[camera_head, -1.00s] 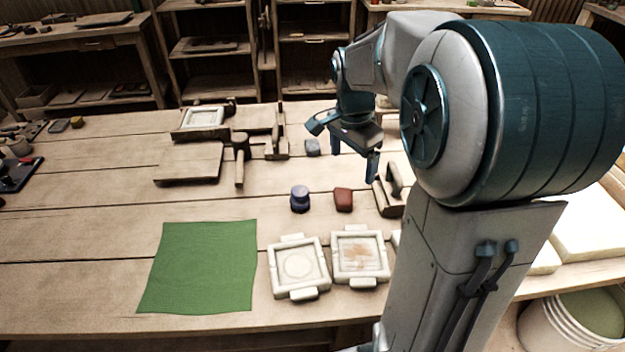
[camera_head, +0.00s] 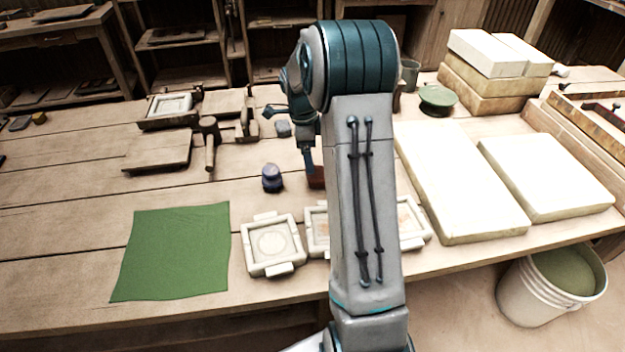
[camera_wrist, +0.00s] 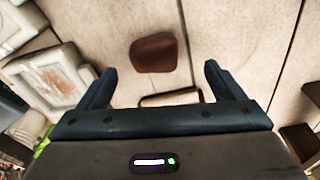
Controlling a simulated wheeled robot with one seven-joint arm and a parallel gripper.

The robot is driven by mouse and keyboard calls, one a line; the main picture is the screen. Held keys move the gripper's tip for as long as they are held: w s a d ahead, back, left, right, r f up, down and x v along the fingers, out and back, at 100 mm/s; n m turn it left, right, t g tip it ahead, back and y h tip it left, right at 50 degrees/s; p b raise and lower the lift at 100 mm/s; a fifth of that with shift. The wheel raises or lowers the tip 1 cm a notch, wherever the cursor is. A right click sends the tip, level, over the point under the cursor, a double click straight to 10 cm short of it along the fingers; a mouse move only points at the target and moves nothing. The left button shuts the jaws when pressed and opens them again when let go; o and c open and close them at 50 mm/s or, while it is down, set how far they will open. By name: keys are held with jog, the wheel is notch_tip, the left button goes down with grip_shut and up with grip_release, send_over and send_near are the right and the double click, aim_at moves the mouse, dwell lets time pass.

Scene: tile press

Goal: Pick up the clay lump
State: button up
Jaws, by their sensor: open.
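The clay lump, a reddish-brown rounded block, lies on the wooden table. In the wrist view the lump (camera_wrist: 154,53) shows whole, ahead of the fingertips and roughly centred between them. In the head view the lump (camera_head: 315,178) is mostly hidden behind my arm. My gripper (camera_wrist: 158,76) is open and empty, its two dark blue fingers spread wide apart. In the head view one finger hangs close by the lump; whether it touches cannot be told.
A white mould frame (camera_head: 271,246) and others lie in front. A green cloth (camera_head: 172,252) lies at front left, wooden tools behind it. Pale slabs (camera_head: 462,185) cover the right side.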

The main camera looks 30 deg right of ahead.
aim_at(315, 176)
jog(key=f, duration=0.2)
jog(key=s+f, duration=0.1)
jog(key=f, duration=0.2)
jog(key=shift+s+d+f, duration=0.15)
jog(key=shift+d+f, duration=0.2)
jog(key=shift+d, duration=0.05)
jog(key=shift+f, duration=0.4)
jog(key=c, duration=1.2)
